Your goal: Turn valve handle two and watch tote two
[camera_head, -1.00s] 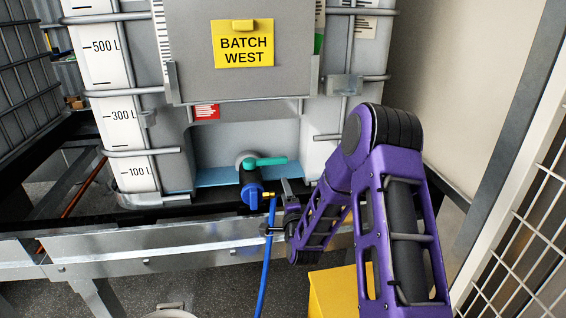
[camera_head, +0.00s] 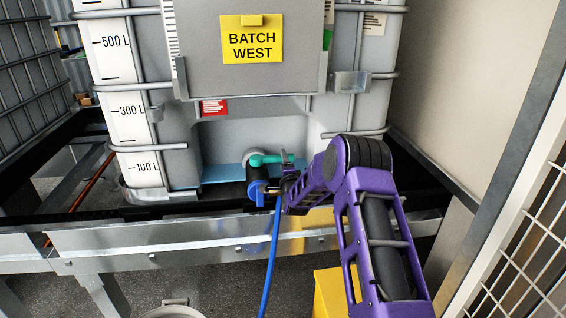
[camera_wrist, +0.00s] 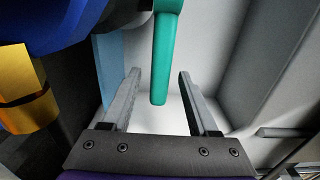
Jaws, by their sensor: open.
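A tote (camera_head: 265,105) with a yellow "BATCH WEST" sign stands in a metal cage. It has a blue valve (camera_head: 257,187) low on its front, with a teal handle (camera_head: 262,159) lying sideways and pointing right. No number two shows on it. My gripper (camera_head: 287,164) is at the handle's right end in the head view, its tips partly hard to make out. In the wrist view my gripper (camera_wrist: 160,74) is open, and the teal handle (camera_wrist: 162,50) hangs between its two fingers, with a gap on each side. The blue valve body (camera_wrist: 60,22) is at upper left there.
A blue hose (camera_head: 270,255) runs down from the valve past the steel beam (camera_head: 160,240). A brass fitting (camera_wrist: 22,85) is close at left in the wrist view. A yellow box (camera_head: 330,292) is below my arm. A white mesh panel (camera_head: 530,235) stands at right. Another caged tote (camera_head: 30,85) is at left.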

